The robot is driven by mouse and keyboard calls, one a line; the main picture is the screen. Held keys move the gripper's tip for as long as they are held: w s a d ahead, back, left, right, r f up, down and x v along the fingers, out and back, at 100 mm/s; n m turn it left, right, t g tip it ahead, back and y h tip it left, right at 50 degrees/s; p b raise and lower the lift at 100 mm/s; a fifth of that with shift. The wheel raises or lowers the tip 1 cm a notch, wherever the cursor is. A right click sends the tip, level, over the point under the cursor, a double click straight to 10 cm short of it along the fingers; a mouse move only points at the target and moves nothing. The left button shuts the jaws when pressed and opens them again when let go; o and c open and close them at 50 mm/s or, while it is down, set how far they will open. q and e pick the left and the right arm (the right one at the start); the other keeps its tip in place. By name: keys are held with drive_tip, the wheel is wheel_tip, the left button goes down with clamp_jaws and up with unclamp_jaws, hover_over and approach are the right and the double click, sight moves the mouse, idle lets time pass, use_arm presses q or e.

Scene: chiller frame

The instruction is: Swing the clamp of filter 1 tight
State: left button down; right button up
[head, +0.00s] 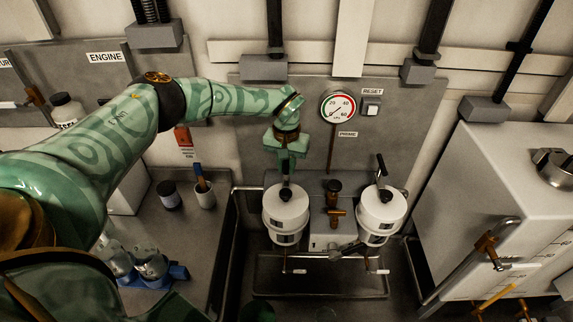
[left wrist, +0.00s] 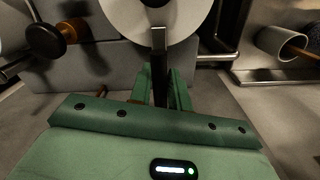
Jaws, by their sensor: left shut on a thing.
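Two white filter housings with black knobs on their lids stand side by side in the head view, the left one (head: 286,213) and the right one (head: 381,213). I cannot read a number on either. My left gripper (head: 287,172) is above and just behind the left housing, shut on its dark clamp lever. In the left wrist view the lever (left wrist: 158,45) stands between the green fingers (left wrist: 160,88), in front of the white housing (left wrist: 150,18). The right housing's black clamp lever (head: 381,165) stands up, free. My right gripper is not in view.
A brass-and-black valve (head: 333,195) stands between the housings, above a drip tray (head: 320,288). A gauge (head: 338,106) and reset button (head: 371,106) are on the panel behind. A brush cup (head: 204,197) and a dark jar (head: 168,195) stand left. A white tank (head: 470,190) stands right.

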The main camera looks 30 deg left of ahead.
sight(287, 161)
use_arm(q)
drive_tip(key=c, duration=1.3)
unclamp_jaws()
drive_tip(key=shift+c, duration=0.2)
wheel_tip(287, 161, up, 16)
drive_tip(key=p, duration=0.2)
drive_tip(key=shift+r, duration=0.2)
